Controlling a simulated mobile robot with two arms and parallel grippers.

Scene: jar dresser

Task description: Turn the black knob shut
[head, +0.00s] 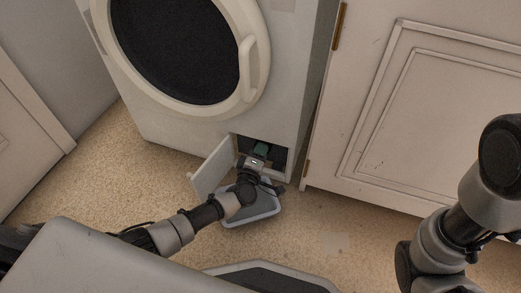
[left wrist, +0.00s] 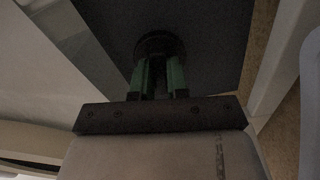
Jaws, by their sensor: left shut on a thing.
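The black knob (left wrist: 159,46) shows in the left wrist view as a dark round shape in the recess, right at my fingertips. My left gripper (left wrist: 159,75) has its green fingers shut on the knob. In the head view my left gripper (head: 261,149) reaches into the small opening at the lower right of the white washing machine (head: 200,128); the knob is hidden there. How far the knob is turned cannot be told. My right gripper is outside the picture; only part of my right arm shows at the right.
A small flap door (head: 212,168) stands open left of the opening. A grey tray (head: 262,211) lies on the floor under my left wrist. A white cabinet (head: 420,110) stands at the right. The speckled floor (head: 110,180) is clear at the left.

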